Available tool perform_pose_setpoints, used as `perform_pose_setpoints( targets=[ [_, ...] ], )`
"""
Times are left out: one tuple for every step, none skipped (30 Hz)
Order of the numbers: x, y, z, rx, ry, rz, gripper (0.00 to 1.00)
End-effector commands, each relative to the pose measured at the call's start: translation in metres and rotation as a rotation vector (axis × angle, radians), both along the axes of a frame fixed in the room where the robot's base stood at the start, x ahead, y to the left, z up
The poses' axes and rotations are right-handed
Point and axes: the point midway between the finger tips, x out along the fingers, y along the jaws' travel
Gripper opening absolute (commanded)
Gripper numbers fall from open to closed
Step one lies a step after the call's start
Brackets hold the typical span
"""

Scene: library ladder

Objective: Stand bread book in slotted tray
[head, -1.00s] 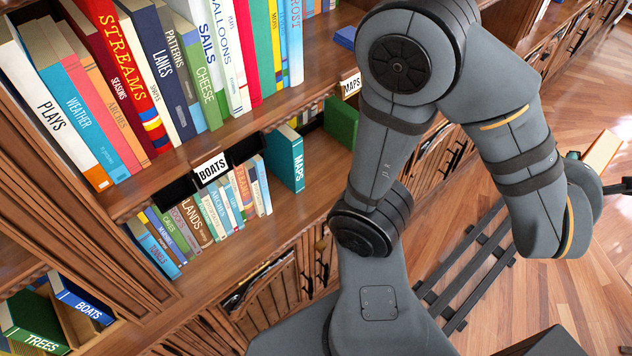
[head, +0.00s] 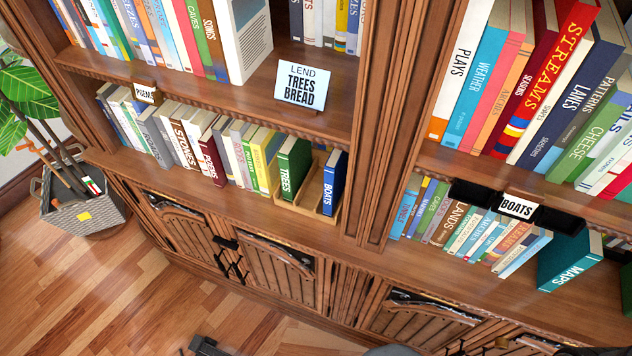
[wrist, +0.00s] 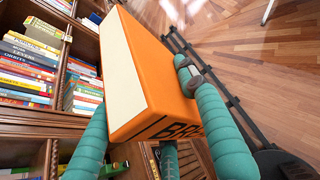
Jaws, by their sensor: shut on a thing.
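The bread book (wrist: 160,80) is orange with cream pages, and part of its title, "BR", shows on its lower end in the wrist view. My gripper (wrist: 143,92) has teal fingers closed around this book, one on each side and another below. The slotted tray (head: 306,207) is light wood and stands on the lower shelf in the head view. The green Trees book (head: 291,168) stands at its left side and the blue Boats book (head: 333,182) at its right. Between them is an empty slot. My gripper and the bread book are outside the head view.
A sign reading "Lend Trees Bread" (head: 302,87) stands on the shelf above the tray. A row of books fills the shelf left of the tray. A wooden upright (head: 385,130) divides it from the right bay, where the Maps book (head: 570,260) stands.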

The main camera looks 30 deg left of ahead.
Motion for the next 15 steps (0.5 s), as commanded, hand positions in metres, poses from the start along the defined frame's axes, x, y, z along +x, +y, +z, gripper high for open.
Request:
perform_pose_setpoints(
  targets=[
    [0.0, 0.0, 0.001, -0.003, 0.0, -0.001, 0.0],
    [0.0, 0.0, 0.001, -0.003, 0.0, -0.001, 0.0],
    [0.0, 0.0, 0.001, -0.003, 0.0, -0.001, 0.0],
    [0.0, 0.0, 0.001, -0.003, 0.0, -0.001, 0.0],
    [0.0, 0.0, 0.001, -0.003, 0.0, -0.001, 0.0],
    [0.0, 0.0, 0.001, -0.003, 0.0, -0.001, 0.0],
    [0.0, 0.0, 0.001, -0.003, 0.0, -0.001, 0.0],
    [0.0, 0.0, 0.001, -0.003, 0.0, -0.001, 0.0],
    [0.0, 0.0, 0.001, -0.003, 0.0, -0.001, 0.0],
    [0.0, 0.0, 0.0, -0.003, 0.0, -0.001, 0.0],
    [0.0, 0.0, -0.001, -0.003, 0.0, -0.001, 0.0],
    [0.0, 0.0, -0.003, -0.003, 0.0, -0.001, 0.0],
    [0.0, 0.0, -0.005, -0.003, 0.0, -0.001, 0.0],
    [0.0, 0.0, -0.008, -0.003, 0.0, -0.001, 0.0],
    [0.0, 0.0, -0.012, -0.003, 0.0, -0.001, 0.0]
  ],
)
